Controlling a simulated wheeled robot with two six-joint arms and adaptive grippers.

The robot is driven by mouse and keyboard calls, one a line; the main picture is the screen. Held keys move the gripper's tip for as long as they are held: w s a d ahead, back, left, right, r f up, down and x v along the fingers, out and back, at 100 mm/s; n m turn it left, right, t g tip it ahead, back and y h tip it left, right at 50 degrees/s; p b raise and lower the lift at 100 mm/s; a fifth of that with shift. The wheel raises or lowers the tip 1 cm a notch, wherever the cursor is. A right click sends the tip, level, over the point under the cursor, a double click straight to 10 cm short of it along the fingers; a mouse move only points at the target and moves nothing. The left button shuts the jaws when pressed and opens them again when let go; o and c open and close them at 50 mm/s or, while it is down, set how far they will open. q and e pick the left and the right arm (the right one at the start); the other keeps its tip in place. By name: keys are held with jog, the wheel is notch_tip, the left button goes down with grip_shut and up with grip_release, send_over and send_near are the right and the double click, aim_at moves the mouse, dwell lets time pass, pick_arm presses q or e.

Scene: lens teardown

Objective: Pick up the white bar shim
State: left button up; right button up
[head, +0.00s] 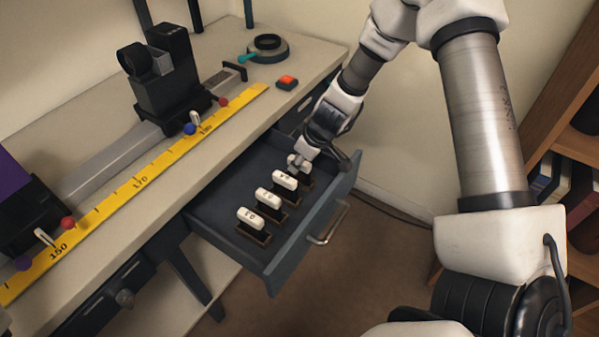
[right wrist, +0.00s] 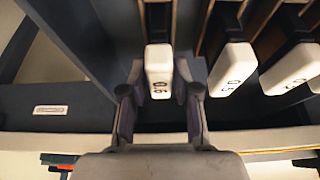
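Several white bar shims stand in a row of dark holders in the open drawer (head: 215,205). In the right wrist view, the shim marked 0.6 (right wrist: 158,70) is between the fingers of my right gripper (right wrist: 160,88), with a small gap seen on each side. In the head view my right gripper (head: 300,158) is at the far end of the row and partly hides that shim. The shims beside it (head: 284,180), (head: 268,198) and (head: 251,218) are uncovered; one marked 0.5 (right wrist: 232,69) shows in the wrist view. My left gripper is not in view.
The drawer front with its handle (head: 328,222) and the drawer side walls border the row. Above is the bench with a yellow ruler (head: 140,183), a black lens stand (head: 165,85), a red button (head: 287,83) and a dark ring (head: 268,48). A bookshelf (head: 545,130) stands at the right.

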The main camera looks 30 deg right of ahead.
grip_shut()
